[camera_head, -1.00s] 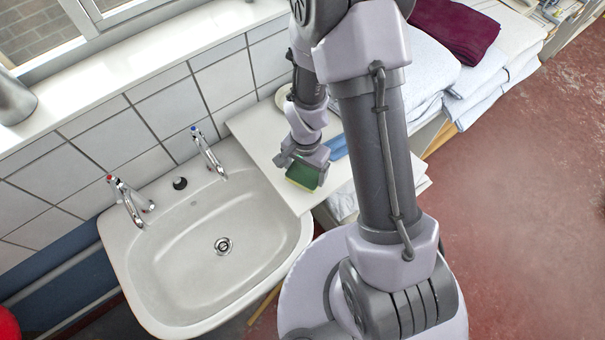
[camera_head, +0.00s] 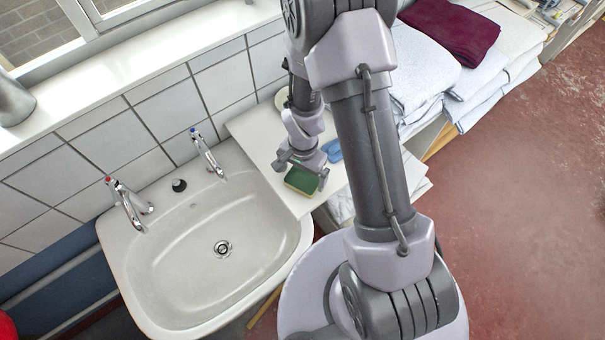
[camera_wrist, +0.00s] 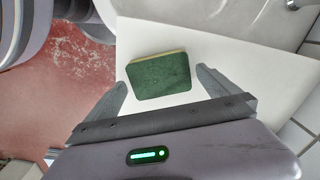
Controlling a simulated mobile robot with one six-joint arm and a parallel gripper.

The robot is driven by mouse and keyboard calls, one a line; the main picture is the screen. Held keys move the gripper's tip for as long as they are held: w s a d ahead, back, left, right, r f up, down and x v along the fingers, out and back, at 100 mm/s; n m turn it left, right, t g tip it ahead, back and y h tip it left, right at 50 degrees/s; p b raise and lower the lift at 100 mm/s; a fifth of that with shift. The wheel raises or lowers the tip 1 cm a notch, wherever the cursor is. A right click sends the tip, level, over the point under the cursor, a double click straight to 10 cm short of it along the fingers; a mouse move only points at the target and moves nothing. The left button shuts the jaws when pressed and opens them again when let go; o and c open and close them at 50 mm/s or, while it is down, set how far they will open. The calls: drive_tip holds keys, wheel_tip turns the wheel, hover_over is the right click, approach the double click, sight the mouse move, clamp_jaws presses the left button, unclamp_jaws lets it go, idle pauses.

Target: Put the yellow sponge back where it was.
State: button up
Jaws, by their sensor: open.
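The sponge (camera_head: 301,181) has a green top and a thin yellow layer under it. It lies on the white counter (camera_head: 257,127) to the right of the sink, near the counter's front edge. In the wrist view the sponge (camera_wrist: 160,76) lies flat, green side up, with the white counter (camera_wrist: 215,60) around it. My gripper (camera_head: 303,176) is just above and behind the sponge. In the wrist view my gripper (camera_wrist: 160,88) is open, its fingers spread to either side of the sponge's near edge with gaps to both.
The white sink (camera_head: 190,262) with two taps is left of the counter. A blue item (camera_head: 332,150) lies behind my gripper on the counter. Folded white linens (camera_head: 420,65) and a dark red cloth (camera_head: 452,28) are stacked at the right. A window sill runs behind.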

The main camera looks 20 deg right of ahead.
wheel_tip(320, 180, up, 19)
drive_tip(key=t+p, duration=0.1)
drive_tip(key=p, duration=0.1)
wheel_tip(320, 180, up, 6)
drive_tip(key=n+t, duration=0.1)
drive_tip(key=n, duration=0.1)
hover_over(301, 179)
drive_tip(key=s, duration=0.2)
drive_tip(key=s+a+r+n+t+y, duration=0.2)
drive_tip(key=s+a+r+n+t, duration=0.1)
drive_tip(key=s+r, duration=0.8)
drive_tip(key=shift+a+r+t, duration=0.25)
drive_tip(key=shift+r+t, duration=0.15)
drive_tip(key=shift+r, duration=0.45)
wheel_tip(301, 179, down, 18)
drive_tip(key=b, duration=1.7)
drive_tip(key=shift+r, duration=0.2)
